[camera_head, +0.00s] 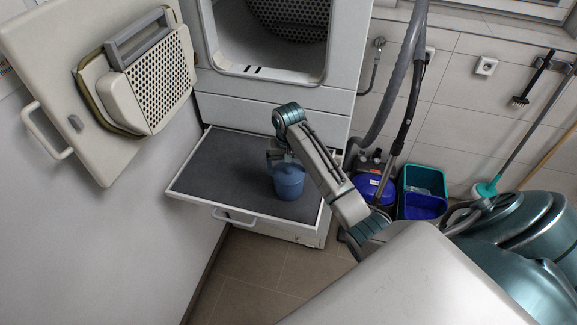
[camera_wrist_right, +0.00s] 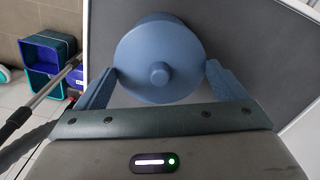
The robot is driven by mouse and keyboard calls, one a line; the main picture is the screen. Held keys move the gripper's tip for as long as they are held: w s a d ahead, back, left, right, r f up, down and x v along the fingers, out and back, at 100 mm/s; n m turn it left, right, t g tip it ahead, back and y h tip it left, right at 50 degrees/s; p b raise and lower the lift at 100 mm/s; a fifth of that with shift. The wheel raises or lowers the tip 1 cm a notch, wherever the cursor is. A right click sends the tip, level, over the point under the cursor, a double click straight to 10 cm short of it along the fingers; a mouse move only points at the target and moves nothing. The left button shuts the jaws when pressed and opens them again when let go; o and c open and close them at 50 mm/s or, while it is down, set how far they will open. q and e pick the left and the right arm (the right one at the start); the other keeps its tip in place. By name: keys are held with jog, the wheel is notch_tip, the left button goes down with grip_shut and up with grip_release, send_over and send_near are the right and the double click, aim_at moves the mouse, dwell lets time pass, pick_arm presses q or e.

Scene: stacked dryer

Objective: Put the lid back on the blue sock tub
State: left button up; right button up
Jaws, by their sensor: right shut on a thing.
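The blue sock tub (camera_head: 288,188) stands upright on the dark pull-out shelf (camera_head: 230,172) under the dryer. Its round blue lid (camera_wrist_right: 158,86), with a small knob in the middle, is over the tub in the right wrist view. My right gripper (camera_head: 281,157) comes down at the tub's top, and its two fingers (camera_wrist_right: 160,84) are shut on opposite sides of the lid. The lid covers the tub's mouth, and I cannot tell whether it is fully seated. My left gripper is not in view.
The dryer door (camera_head: 105,85) hangs open at the left, and the drum (camera_head: 290,18) is open above. The shelf is bare around the tub. A vacuum cleaner (camera_head: 372,188) and teal and blue buckets (camera_head: 422,190) stand on the floor to the right.

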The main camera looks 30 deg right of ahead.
jog(key=o, duration=0.7)
jog(key=shift+c, duration=0.2)
jog(key=shift+c, duration=0.2)
jog(key=shift+s, duration=0.1)
grip_shut()
jog(key=shift+s+a+f, duration=0.15)
jog(key=shift+f, duration=0.1)
dwell(1.1)
